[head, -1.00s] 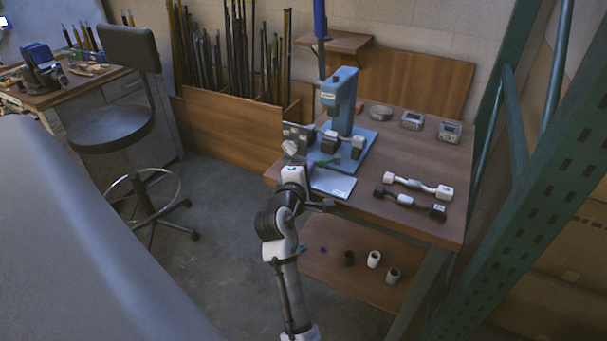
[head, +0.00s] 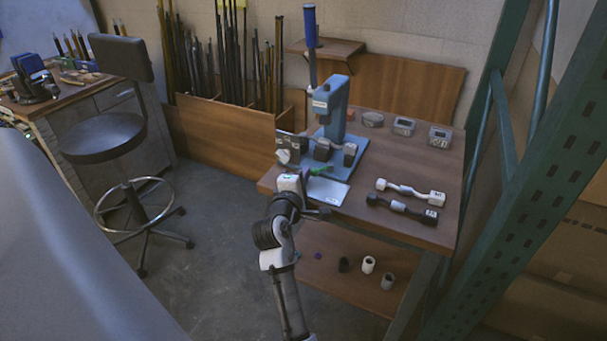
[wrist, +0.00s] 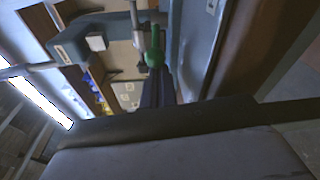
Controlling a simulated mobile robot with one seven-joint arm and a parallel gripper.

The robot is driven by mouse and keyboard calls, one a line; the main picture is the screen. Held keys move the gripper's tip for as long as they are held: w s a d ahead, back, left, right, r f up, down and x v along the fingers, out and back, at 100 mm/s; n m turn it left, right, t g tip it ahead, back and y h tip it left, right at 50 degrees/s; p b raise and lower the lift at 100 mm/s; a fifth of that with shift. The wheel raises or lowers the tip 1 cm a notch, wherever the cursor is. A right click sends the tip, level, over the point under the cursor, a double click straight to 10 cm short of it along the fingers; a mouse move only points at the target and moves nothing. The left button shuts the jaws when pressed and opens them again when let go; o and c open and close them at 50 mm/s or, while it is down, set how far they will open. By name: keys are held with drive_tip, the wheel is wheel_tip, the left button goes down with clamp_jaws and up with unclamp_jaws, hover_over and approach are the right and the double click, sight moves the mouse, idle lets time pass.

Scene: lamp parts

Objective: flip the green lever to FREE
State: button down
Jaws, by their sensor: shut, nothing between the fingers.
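The green lever (head: 320,170) sits low on the front of the blue press (head: 330,105), above its pale base plate (head: 326,192). In the wrist view the green lever (wrist: 154,48) shows a rounded end just beyond my fingertips. My gripper (wrist: 158,72) is shut and empty, its dark fingers pointing toward the lever. In the head view my white wrist is at the left front of the press, and the fingers are hard to make out. I cannot tell whether the fingertips touch the lever. Any FREE marking is too small to read.
A white-ended part (head: 410,191) and a black part (head: 401,207) lie right of the press on the table (head: 400,160). Several grey gauges sit behind them. Small cups stand on the lower shelf (head: 340,285). A green rack post (head: 540,170) bounds the right; a stool (head: 105,138) stands left.

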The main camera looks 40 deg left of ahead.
sight(317, 194)
drive_tip(key=shift+d, duration=0.2)
drive_tip(key=d+p, duration=0.1)
drive_tip(key=p, duration=0.1)
drive_tip(key=shift+s+d+r+p, duration=0.1)
drive_tip(key=shift+r+p, duration=0.1)
drive_tip(key=shift+p, duration=0.1)
drive_tip(key=shift+d+n+g+y+p, duration=0.5)
drive_tip(key=shift+d+n+y+p, duration=0.2)
drive_tip(key=shift+y+p, duration=0.35)
drive_tip(key=shift+d+p, duration=0.75)
drive_tip(key=shift+p, duration=0.15)
drive_tip(key=shift+f, duration=0.25)
drive_tip(key=shift+s+b, duration=0.2)
drive_tip(key=shift+b, duration=0.15)
drive_tip(key=b+v, duration=0.2)
drive_tip(key=v, duration=1.1)
drive_tip(key=shift+s+d+b, duration=0.2)
drive_tip(key=shift+b, duration=0.2)
